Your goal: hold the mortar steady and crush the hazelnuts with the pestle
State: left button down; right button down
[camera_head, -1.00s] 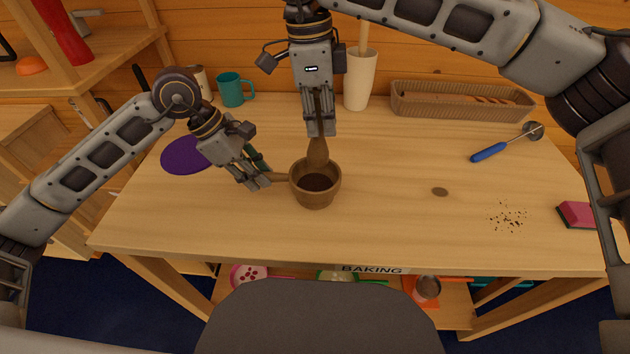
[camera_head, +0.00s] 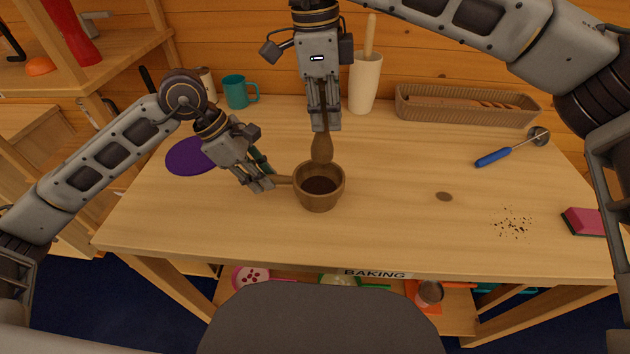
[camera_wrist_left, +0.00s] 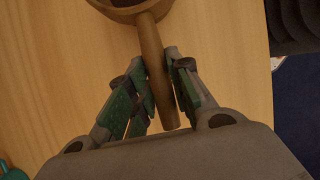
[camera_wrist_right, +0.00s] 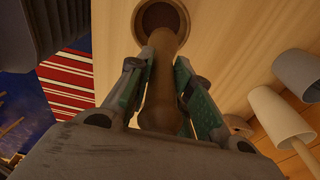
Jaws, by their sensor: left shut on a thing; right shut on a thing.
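The brown wooden mortar (camera_head: 319,200) stands upright on the table, with dark contents (camera_head: 320,185) inside; single hazelnuts cannot be made out. Its side handle (camera_wrist_left: 155,65) points left to my left gripper (camera_head: 262,184), which is shut on it. My right gripper (camera_head: 324,122) is above the mortar, pointing down, shut on the wooden pestle (camera_head: 322,148). The pestle is upright, its thick lower end at the far rim of the mortar's mouth. In the right wrist view the pestle (camera_wrist_right: 161,85) runs between the fingers toward the mortar (camera_wrist_right: 160,18). Whether its tip touches the contents is unclear.
A purple disc (camera_head: 188,157), a teal mug (camera_head: 236,92), a white holder (camera_head: 364,85) and a long basket (camera_head: 465,103) are at the back. A blue-handled tool (camera_head: 500,155), dark crumbs (camera_head: 513,224) and a pink-topped block (camera_head: 583,222) lie right. The table's front middle is clear.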

pick_arm(q)
jog(key=c, duration=1.2)
grip_release()
jog(key=shift+r, duration=0.1)
jog(key=v, duration=1.1)
jog(key=shift+a+r, duration=0.25)
jog(key=shift+r, duration=0.1)
jog(key=shift+s, duration=0.1)
